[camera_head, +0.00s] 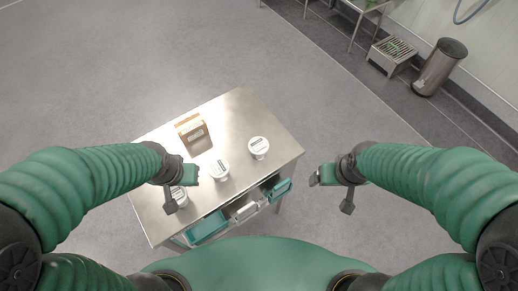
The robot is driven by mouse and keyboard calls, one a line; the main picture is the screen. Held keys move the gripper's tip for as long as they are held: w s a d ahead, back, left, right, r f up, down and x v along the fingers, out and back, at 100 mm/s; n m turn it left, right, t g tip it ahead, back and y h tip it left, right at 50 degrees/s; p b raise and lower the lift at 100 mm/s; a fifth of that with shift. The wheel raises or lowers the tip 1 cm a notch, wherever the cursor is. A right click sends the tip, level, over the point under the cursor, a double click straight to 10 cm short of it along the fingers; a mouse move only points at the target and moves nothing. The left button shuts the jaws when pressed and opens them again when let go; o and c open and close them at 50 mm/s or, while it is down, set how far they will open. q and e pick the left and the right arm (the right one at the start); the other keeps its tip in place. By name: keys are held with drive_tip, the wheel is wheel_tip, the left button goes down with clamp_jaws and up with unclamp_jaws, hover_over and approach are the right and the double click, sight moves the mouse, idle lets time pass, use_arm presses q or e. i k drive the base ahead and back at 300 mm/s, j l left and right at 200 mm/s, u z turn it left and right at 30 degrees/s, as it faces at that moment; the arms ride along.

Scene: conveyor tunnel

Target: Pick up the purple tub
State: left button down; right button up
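No purple tub shows clearly; the tubs I see have white lids with dark labels. One white tub (219,170) stands near the middle of the metal table (240,108). A second white tub (258,148) stands to its right and farther back. A third white tub (181,197) is at the left, partly hidden by my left gripper. My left gripper (181,190) appears open over the table's left side, overlapping that third tub in view; I cannot tell whether they touch. My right gripper (331,193) appears open and empty, beyond the table's right edge.
A brown box (191,128) stands at the back left of the table. A metal bin (440,67) and a slatted low stand (392,54) are far right. The surrounding grey floor is mostly clear.

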sight(258, 147)
drive_tip(key=k+j+u, duration=0.15)
drive_tip(key=k+u, duration=0.25)
drive_tip(key=k, duration=0.25)
drive_tip(key=i+l+u, duration=0.1)
drive_tip(key=l+u, duration=0.15)
drive_tip(key=u, duration=0.2)
drive_tip(key=l+u, duration=0.25)
drive_tip(key=u, duration=0.25)
drive_tip(key=i+l+u, duration=0.1)
drive_tip(key=l+u, duration=0.2)
drive_tip(key=u, duration=0.15)
drive_tip(key=l+u, duration=0.25)
drive_tip(key=u, duration=0.25)
drive_tip(key=k+l, duration=0.1)
drive_tip(key=l, duration=0.3)
drive_tip(key=k+l, duration=0.1)
drive_tip(key=l, duration=0.35)
drive_tip(key=k+l, duration=0.1)
drive_tip(key=l, duration=0.3)
drive_tip(key=k+l, duration=0.1)
drive_tip(key=l, duration=0.3)
